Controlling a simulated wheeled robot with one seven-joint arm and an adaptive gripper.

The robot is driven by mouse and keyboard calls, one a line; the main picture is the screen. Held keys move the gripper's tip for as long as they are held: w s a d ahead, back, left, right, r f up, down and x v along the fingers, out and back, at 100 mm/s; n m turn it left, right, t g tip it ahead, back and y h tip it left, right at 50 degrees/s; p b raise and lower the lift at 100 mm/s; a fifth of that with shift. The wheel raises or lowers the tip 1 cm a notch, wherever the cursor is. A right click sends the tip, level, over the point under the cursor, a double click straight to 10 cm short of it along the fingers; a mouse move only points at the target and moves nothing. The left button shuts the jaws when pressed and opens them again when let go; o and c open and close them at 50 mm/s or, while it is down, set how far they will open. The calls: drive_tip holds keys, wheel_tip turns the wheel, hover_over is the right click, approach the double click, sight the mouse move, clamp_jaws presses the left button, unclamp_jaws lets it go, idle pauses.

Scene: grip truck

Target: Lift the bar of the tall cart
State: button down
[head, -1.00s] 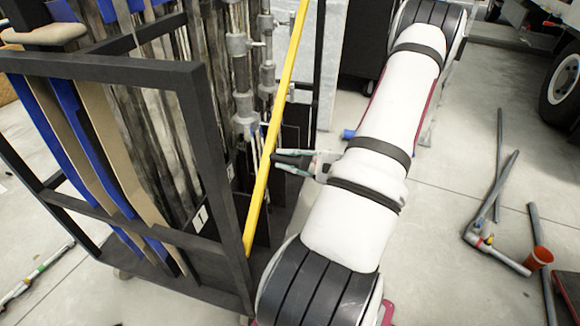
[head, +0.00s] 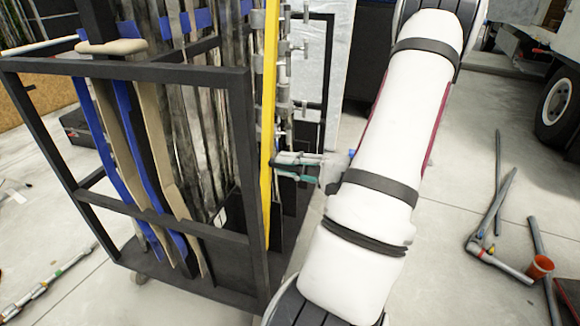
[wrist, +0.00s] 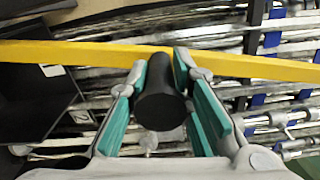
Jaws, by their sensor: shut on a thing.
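The tall cart (head: 120,70) is a dark frame on wheels at left in the head view. A long yellow bar (head: 268,110) stands nearly upright along its right side. In the wrist view the yellow bar (wrist: 70,52) crosses behind the fingertips, with a slight bend near the middle. My gripper (head: 292,166) reaches the bar from the right. In the wrist view my gripper (wrist: 165,85) has its teal pads on both sides of a black cylindrical handle (wrist: 161,105), which points from the bar toward the camera. The handle's joint with the bar is hidden.
The cart holds metal poles and blue and tan strips (head: 170,180). A truck wheel (head: 557,102) is at upper right. Pale floor between is clear.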

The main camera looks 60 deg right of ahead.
drive_tip(key=shift+a, duration=0.25)
drive_tip(key=c, duration=1.4)
unclamp_jaws()
drive_tip(key=shift+s, duration=0.1)
drive_tip(key=v, duration=1.2)
drive_tip(key=shift+d, duration=0.1)
